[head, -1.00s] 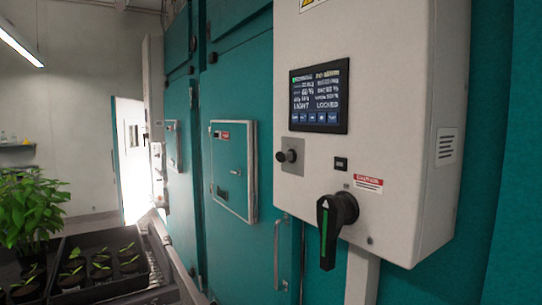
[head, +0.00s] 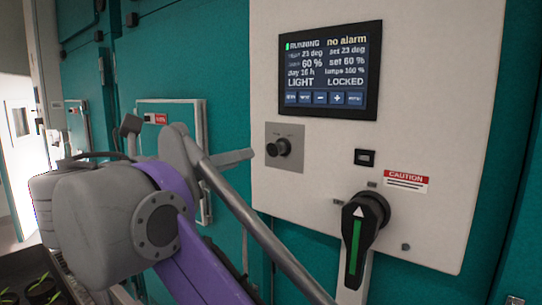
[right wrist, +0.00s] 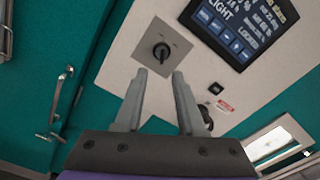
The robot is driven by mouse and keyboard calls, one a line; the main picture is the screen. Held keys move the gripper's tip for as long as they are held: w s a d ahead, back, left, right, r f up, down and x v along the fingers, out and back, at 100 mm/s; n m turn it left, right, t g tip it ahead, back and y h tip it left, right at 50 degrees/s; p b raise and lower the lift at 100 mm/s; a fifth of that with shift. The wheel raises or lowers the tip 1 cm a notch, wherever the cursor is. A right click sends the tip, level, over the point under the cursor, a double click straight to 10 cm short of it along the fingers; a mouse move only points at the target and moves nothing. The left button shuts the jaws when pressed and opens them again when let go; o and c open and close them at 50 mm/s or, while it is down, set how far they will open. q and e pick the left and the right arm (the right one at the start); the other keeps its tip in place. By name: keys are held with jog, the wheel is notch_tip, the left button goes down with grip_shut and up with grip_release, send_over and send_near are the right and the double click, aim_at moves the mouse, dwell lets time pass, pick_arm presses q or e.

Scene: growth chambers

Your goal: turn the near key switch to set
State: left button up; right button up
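The key switch (head: 284,148) is a small dark round barrel on a square grey plate on the white control box, below the screen. It also shows in the right wrist view (right wrist: 161,52), just beyond my fingertips. My right gripper (head: 251,156) reaches in from the left of the plate in the head view. In the right wrist view its two grey fingers (right wrist: 161,74) are apart with nothing between them, pointing at the switch and seemingly short of it. The screen (head: 330,70) reads "RUNNING", "no alarm", "LIGHT" and "LOCKED". My left gripper is not in view.
A black rotary handle with a green stripe (head: 355,240) juts out below right of the switch, under a red caution label (head: 406,182). A teal door hatch (head: 200,115) lies behind my arm. Potted seedlings (head: 40,288) stand at lower left.

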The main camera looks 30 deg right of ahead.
aim_at(268, 151)
jog(key=x, duration=1)
jog(key=shift+s+d+r, duration=0.1)
jog(key=shift+d, duration=0.25)
grip_shut()
